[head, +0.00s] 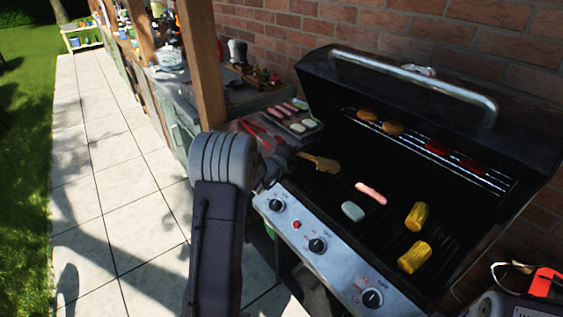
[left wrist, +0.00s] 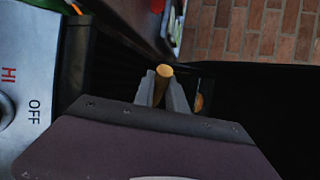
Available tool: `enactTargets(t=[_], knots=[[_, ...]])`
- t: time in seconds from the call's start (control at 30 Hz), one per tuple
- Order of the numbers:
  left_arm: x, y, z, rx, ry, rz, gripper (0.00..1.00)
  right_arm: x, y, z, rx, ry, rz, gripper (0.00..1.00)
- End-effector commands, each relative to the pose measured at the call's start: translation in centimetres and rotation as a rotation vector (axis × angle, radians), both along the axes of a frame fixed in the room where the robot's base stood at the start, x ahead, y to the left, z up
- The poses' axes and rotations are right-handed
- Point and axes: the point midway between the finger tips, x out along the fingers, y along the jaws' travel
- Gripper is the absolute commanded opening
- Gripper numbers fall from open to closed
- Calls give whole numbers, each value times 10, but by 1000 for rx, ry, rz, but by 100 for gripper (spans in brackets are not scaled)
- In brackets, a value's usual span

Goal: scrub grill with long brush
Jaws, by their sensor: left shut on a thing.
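The grill (head: 330,205) stands open at the right of the head view, its dark grate sloping away under the raised lid. My left gripper (head: 291,160) is over the left part of the grate, partly hidden by its own arm. It is shut on the brush (head: 325,163), whose tan end points right, low over the grate; I cannot tell whether it touches. In the left wrist view, the gripper (left wrist: 163,88) has the round end of the wooden handle (left wrist: 164,71) between its two fingers. My right gripper is not in view.
On the grate lie a pink sausage (head: 371,193), a pale piece (head: 352,211) and two corn pieces (head: 417,216). Patties (head: 393,128) and red pieces sit on the upper rack (head: 480,168). A tray with food and red tongs (head: 250,128) lie left of the grill.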

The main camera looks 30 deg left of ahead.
Motion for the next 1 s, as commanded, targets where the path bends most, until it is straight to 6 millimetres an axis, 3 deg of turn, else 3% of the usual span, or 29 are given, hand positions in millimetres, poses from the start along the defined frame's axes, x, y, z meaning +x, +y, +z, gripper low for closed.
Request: enactTargets(t=[0.3,0.57,1.0], knots=[[55,-24,-1,0,0,-2,0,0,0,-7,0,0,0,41],[82,-35,-1,1,0,-1,0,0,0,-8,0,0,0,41],[23,-8,-1,1,1,3,0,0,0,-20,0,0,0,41]])
